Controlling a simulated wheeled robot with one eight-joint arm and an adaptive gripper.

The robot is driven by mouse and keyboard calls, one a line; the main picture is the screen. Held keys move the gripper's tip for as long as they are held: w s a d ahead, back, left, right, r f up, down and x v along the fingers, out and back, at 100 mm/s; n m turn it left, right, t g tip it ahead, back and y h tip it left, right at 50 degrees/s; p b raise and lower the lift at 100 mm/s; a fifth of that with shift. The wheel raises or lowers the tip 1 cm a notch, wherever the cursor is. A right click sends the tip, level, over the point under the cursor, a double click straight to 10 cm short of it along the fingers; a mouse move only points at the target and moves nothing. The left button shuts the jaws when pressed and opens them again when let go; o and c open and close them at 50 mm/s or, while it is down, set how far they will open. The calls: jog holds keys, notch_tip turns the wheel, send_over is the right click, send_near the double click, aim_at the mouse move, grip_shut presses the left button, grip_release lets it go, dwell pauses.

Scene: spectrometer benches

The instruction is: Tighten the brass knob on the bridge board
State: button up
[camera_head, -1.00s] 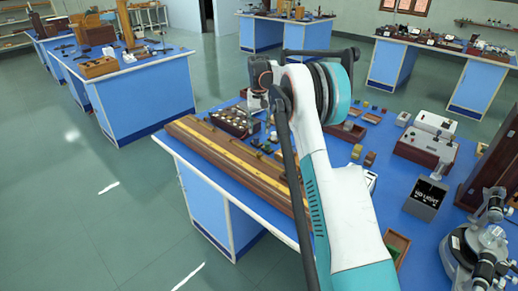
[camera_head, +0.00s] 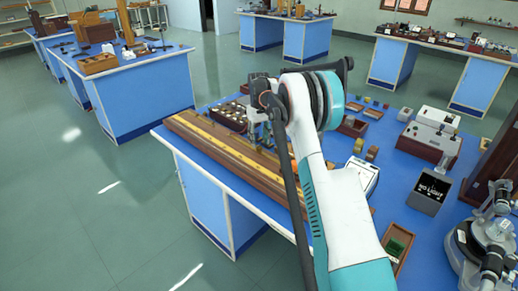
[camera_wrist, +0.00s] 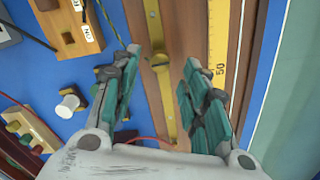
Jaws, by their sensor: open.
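The bridge board (camera_head: 185,128) is a long brown wooden board with a yellow scale and brass strips, lying along the left edge of the near blue bench. In the wrist view the board (camera_wrist: 185,25) runs from top to bottom, with a brass strip on it. A small brass knob (camera_wrist: 158,61) shows on that strip. My gripper (camera_wrist: 161,60) is open above the board, its fingertips on either side of the knob. I cannot tell how close they are in height. In the head view my arm hides part of the board and the knob.
Left of the board in the wrist view are a wooden block with brass terminals (camera_wrist: 70,30), a white reel (camera_wrist: 68,104) and a light wooden box with coloured knobs (camera_wrist: 30,130). A red wire lies nearby. A dark meter (camera_head: 428,190) stands on the bench's right.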

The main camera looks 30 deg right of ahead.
aim_at(259, 146)
jog(key=shift+f+b, duration=0.4)
jog(key=shift+f, duration=1.45)
grip_shut()
